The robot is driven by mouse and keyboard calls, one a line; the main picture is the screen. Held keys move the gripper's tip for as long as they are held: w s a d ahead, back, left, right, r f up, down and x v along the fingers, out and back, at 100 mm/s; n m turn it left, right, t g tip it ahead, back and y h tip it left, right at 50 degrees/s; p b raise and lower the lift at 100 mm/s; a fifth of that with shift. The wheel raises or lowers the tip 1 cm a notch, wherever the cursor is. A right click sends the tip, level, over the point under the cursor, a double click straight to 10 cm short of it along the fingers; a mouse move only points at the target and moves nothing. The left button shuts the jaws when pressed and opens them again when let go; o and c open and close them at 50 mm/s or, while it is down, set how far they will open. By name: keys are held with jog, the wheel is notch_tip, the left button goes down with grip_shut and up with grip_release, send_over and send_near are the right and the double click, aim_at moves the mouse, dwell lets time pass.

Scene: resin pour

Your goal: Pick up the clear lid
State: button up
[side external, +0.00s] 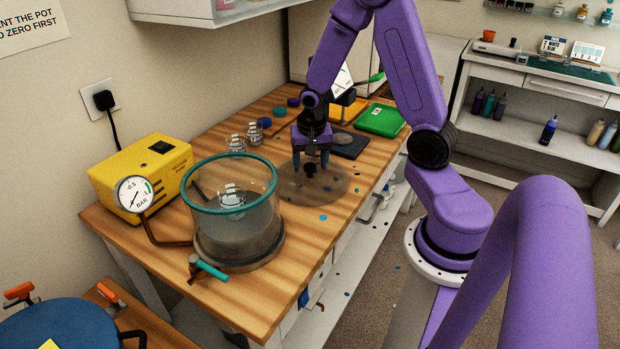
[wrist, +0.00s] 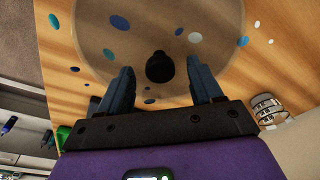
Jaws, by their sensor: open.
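The clear lid (side external: 332,187) is a see-through, smoky disc lying flat on the wooden table, with a black knob (side external: 310,171) at its middle. In the wrist view the lid (wrist: 150,25) fills the upper middle, and its round black knob (wrist: 160,67) appears between the two fingertips. My gripper (side external: 313,162) points down over the lid's middle, its blue-grey fingers apart. In the wrist view my gripper (wrist: 162,72) has a finger on each side of the knob with a gap on both sides. I cannot tell exactly how far down the fingers reach beside the knob.
A clear vacuum pot (side external: 240,235) with a teal rim stands at the table's front, beside a yellow pump (side external: 140,170) and a gauge (side external: 134,194). Clear cups (side external: 255,133), a dark pad (side external: 348,145) and a green tray (side external: 381,119) sit further back. Coloured spots dot the table.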

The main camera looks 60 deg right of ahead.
jog(key=shift+f, duration=0.2)
grip_shut()
jog(key=shift+r, duration=0.15)
